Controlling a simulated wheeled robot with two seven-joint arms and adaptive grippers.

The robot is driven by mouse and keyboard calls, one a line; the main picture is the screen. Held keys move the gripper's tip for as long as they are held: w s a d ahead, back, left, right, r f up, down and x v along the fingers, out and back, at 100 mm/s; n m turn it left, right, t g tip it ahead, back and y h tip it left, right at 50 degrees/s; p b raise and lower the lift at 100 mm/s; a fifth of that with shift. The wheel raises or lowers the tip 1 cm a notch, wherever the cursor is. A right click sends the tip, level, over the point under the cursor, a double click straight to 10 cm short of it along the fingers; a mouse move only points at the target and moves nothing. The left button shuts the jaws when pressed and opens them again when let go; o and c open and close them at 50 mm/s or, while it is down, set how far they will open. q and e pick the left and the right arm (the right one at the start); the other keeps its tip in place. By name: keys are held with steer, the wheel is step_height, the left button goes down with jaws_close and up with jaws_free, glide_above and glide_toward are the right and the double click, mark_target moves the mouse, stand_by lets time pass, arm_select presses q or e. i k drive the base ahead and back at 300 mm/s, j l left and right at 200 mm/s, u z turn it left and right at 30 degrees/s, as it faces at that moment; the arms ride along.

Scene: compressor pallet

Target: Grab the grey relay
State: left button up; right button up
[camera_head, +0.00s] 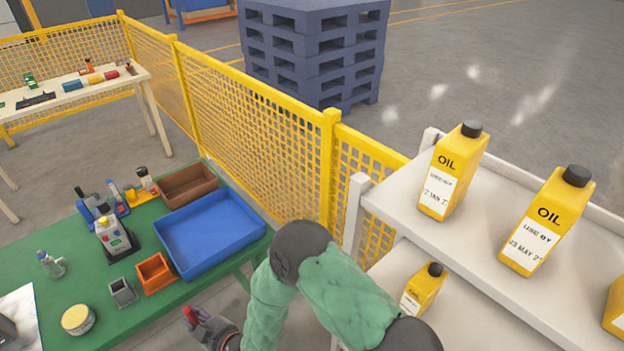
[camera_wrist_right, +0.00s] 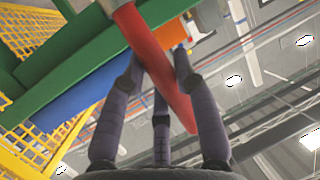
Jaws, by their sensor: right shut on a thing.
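My right gripper (camera_head: 203,328) is low at the front edge of the green table, in the head view. Its fingers (camera_wrist_right: 160,68) are shut on a long red object (camera_wrist_right: 150,60) in the right wrist view. A red tip (camera_head: 190,315) shows at the gripper in the head view; most of the object is hidden there. I cannot pick out a grey relay for certain. A small grey open box (camera_head: 122,292) stands on the green table, left of the gripper. My left gripper is not in view.
The green table (camera_head: 190,300) holds a blue tray (camera_head: 262,232), a brown box (camera_head: 188,184), an orange box (camera_head: 155,273), a bottle (camera_head: 112,235) and a round tin (camera_head: 77,319). White shelves (camera_head: 480,240) with yellow oil bottles (camera_head: 452,170) stand right. A yellow fence (camera_head: 250,120) runs behind.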

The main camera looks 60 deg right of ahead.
mark_target(116, 244)
steer(key=i+j+z, duration=0.1)
steer(key=z, duration=0.35)
steer(key=i+j+z, duration=0.1)
steer(key=z, duration=0.35)
steer(key=j+z, duration=0.15)
steer(key=z, duration=0.35)
steer(key=i+j+z, duration=0.1)
steer(key=z, duration=0.35)
steer(key=j, duration=0.1)
